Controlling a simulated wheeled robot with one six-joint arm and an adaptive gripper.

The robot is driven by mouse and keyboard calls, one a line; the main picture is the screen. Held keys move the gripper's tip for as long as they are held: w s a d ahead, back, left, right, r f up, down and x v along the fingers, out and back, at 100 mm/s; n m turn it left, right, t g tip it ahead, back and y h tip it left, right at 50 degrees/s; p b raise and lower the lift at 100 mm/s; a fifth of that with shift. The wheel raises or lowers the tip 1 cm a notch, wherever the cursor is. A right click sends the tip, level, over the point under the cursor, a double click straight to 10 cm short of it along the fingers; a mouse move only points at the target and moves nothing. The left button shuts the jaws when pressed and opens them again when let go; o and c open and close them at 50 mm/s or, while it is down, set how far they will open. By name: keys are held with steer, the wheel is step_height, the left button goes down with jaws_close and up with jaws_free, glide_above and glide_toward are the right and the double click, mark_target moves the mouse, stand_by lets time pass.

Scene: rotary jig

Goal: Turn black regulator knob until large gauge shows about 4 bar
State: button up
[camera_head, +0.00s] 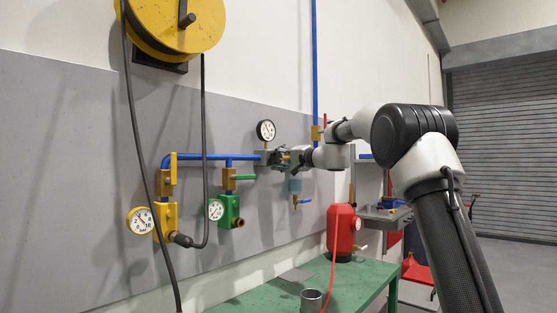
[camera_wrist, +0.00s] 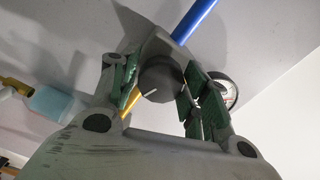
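The black regulator knob (camera_wrist: 160,78) shows in the wrist view with a white mark pointing to the lower left. My gripper (camera_wrist: 160,92) has its green-padded fingers on either side of the knob, with a narrow gap visible on the left; contact on the right is unclear. In the head view my gripper (camera_head: 283,158) is at the regulator and hides the knob. Part of this gauge (camera_wrist: 228,94) also shows behind the right finger.
A yellow-rimmed gauge (camera_head: 141,220) and a smaller gauge (camera_head: 215,209) sit lower left on the panel. Blue pipe (camera_head: 205,156) runs to the regulator. A clear bluish bowl (camera_head: 295,185) hangs just below my gripper.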

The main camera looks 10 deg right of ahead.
steer(key=shift+o, duration=1.1)
steer(key=shift+s+d, duration=0.1)
steer(key=v, duration=1.1)
steer(key=shift+s+d, duration=0.2)
steer(key=shift+s, duration=0.1)
